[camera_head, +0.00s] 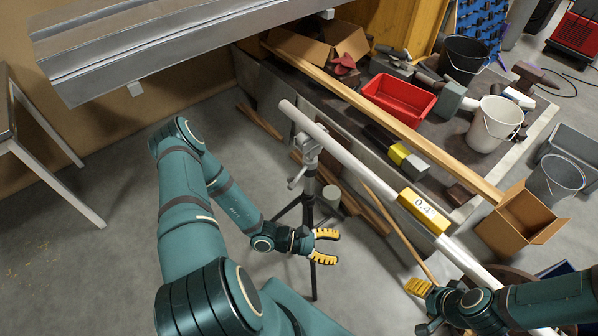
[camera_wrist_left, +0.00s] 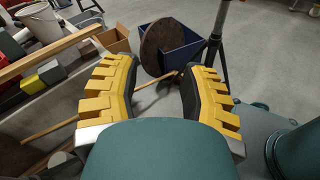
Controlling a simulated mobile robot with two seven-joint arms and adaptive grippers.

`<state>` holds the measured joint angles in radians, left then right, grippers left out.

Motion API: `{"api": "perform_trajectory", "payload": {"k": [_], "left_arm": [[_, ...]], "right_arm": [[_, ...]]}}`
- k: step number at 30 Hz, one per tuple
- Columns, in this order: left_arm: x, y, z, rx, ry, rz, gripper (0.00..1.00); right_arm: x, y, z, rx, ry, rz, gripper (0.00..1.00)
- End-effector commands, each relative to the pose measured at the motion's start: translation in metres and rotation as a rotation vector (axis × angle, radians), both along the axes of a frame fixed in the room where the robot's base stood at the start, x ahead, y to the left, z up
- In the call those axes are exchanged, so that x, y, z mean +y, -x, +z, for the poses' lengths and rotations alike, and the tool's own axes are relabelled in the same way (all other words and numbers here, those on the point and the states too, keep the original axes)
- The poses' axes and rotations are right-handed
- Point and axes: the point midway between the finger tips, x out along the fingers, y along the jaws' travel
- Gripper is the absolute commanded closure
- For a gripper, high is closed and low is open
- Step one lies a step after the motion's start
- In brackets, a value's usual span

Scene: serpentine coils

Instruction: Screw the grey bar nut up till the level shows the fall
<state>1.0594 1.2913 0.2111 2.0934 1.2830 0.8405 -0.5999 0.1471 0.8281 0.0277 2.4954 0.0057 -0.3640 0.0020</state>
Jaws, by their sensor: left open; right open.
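A long white pipe (camera_head: 340,153) slopes across the head view from upper left to lower right. A yellow level (camera_head: 424,212) sits on it, its display reading about 0.4. A tripod stand (camera_head: 309,215) carries the pipe's upper left part, with a grey clamp head and a small grey bar (camera_head: 297,179) sticking out on its left, probably the bar nut. My left gripper (camera_head: 335,246) is open and empty, below and right of that bar, beside the tripod; its yellow fingers (camera_wrist_left: 160,95) are spread in the wrist view. My right gripper (camera_head: 424,308) is open below the level, apart from the pipe.
A long timber (camera_head: 400,130) borders a low platform with a red tray (camera_head: 399,98), white bucket (camera_head: 495,124) and tools. An open cardboard box (camera_head: 520,217) stands right. A metal beam (camera_head: 150,45) hangs upper left. A stand pole (camera_wrist_left: 216,35) shows in the wrist view.

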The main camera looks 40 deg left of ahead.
Motion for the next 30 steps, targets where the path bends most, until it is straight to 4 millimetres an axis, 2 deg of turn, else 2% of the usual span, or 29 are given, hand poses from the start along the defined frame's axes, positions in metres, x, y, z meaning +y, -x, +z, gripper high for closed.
{"api": "perform_trajectory", "payload": {"k": [1,3,5,6,9,12,16,20,30], "left_arm": [[0.028,-0.014,0.002,-0.010,0.056,0.180,0.57],[0.069,-0.029,0.000,-0.036,0.107,0.415,0.57],[0.106,-0.035,-0.004,-0.062,0.127,0.605,0.57],[0.130,-0.036,-0.007,-0.079,0.131,0.718,0.57],[0.179,-0.030,-0.014,-0.111,0.126,0.945,0.57],[0.208,-0.022,-0.019,-0.129,0.111,1.079,0.57],[0.221,-0.021,-0.022,-0.138,0.103,1.137,0.57],[0.222,-0.035,-0.022,-0.140,0.102,1.137,0.57],[0.227,-0.100,-0.021,-0.139,0.104,1.132,0.57]], "right_arm": [[0.000,0.000,0.009,-0.001,-0.001,-0.001,0.38],[-0.001,0.000,0.015,-0.002,-0.001,-0.002,0.38],[-0.001,-0.001,0.019,-0.002,-0.002,-0.003,0.38],[-0.001,-0.001,0.022,-0.002,-0.002,-0.003,0.38],[-0.002,-0.001,0.027,-0.004,-0.003,-0.003,0.38],[-0.002,-0.001,0.029,-0.004,-0.003,-0.004,0.38],[-0.002,-0.001,0.029,-0.004,-0.003,-0.004,0.38],[-0.002,-0.001,0.029,-0.004,-0.003,-0.004,0.38],[-0.002,-0.001,0.030,-0.004,-0.003,-0.004,0.38]]}}
